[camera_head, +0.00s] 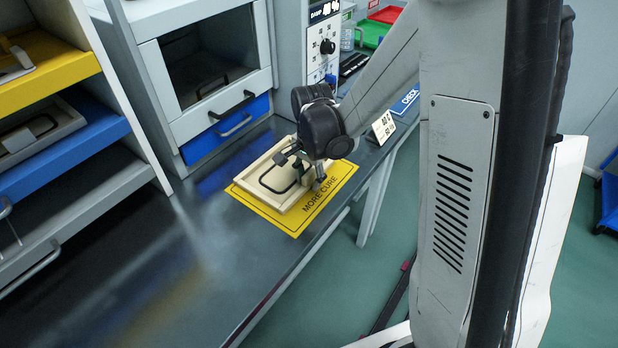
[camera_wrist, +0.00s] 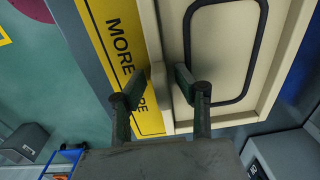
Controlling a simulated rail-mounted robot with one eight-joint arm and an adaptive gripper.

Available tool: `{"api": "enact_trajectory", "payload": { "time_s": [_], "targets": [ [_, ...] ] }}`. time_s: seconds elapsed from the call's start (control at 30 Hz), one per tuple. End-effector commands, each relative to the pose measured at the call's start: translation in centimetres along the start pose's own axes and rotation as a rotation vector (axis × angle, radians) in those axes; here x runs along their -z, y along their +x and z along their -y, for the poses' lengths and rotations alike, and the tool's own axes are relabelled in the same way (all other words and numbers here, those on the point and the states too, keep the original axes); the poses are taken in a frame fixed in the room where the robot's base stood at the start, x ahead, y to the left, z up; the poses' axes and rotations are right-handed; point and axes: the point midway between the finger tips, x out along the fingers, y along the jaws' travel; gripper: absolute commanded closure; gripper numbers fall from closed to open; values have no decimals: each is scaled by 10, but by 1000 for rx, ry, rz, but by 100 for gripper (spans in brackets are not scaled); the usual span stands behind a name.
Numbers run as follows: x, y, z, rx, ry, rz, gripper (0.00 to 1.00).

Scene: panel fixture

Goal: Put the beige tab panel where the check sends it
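The beige tab panel (camera_head: 279,188) is a shallow rectangular tray-like panel with a dark loop handle. It lies on the yellow MORE CURE mat (camera_head: 312,210) on the bench. My gripper (camera_head: 303,172) is low over the panel's right part, and its dark body hides some of it. In the wrist view the panel (camera_wrist: 173,30) fills the upper right, with the yellow mat (camera_wrist: 112,35) to its left. My two fingertips (camera_wrist: 160,82) stand apart there, with a beige edge part of the panel between them. No firm grip shows.
A cabinet with an open dark bay and blue drawer (camera_head: 228,130) stands behind. A control box with a knob (camera_head: 323,50) is to its right. A small white sign (camera_head: 382,128) and blue CHECK mat (camera_head: 406,101) lie farther right. Shelves (camera_head: 60,140) stand left; the bench front is clear.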

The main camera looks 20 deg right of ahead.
Motion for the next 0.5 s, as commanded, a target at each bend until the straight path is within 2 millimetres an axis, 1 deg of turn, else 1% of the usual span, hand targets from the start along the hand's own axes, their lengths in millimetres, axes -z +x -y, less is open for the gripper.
{"api": "enact_trajectory", "payload": {
  "time_s": [0.3,0.43,0.5],
  "targets": [
    [0,-2,0,0,0,0,68],
    [0,-14,0,0,0,0,68],
    [0,-24,0,0,0,0,68]
  ]
}}
